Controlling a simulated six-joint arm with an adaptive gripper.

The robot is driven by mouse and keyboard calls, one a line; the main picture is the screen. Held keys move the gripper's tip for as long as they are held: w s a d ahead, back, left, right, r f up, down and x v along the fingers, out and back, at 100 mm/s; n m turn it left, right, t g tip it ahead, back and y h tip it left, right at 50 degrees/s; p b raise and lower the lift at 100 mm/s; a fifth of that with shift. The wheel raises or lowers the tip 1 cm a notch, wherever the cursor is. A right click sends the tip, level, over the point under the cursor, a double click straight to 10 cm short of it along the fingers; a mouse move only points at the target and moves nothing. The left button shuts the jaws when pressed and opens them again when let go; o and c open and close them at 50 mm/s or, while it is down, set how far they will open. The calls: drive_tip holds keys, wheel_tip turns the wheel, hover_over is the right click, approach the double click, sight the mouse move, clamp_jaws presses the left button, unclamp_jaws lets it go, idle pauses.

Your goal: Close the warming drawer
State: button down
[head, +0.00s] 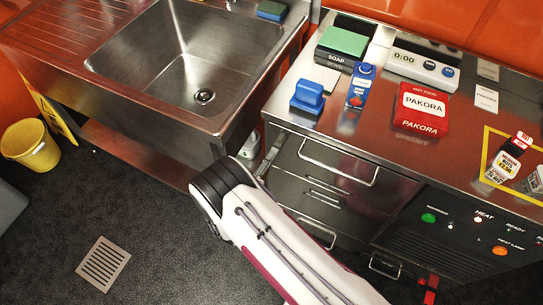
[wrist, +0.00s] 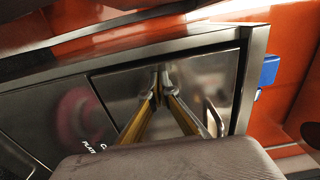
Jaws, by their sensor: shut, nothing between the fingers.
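A stack of steel drawers is set in the counter front in the head view. The top drawer (head: 325,165) has a bar handle, and more drawer fronts show below it. I cannot tell which one is the warming drawer or how far any stands out. My gripper (wrist: 162,73) is shut and empty in the wrist view. Its fingertips are at a shiny steel front (wrist: 125,88), touching or very close. A curved handle (wrist: 214,117) shows on the right of that front.
A control panel (head: 456,240) with lit buttons is right of the drawers. The counter holds a red pakora box (head: 421,104), a blue block (head: 308,95) and a soap box (head: 340,48). A sink (head: 190,60) is left. A yellow bucket (head: 30,146) stands on open floor.

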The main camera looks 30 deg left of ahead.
drive_tip(key=s, duration=1.4)
idle(0.4)
idle(0.6)
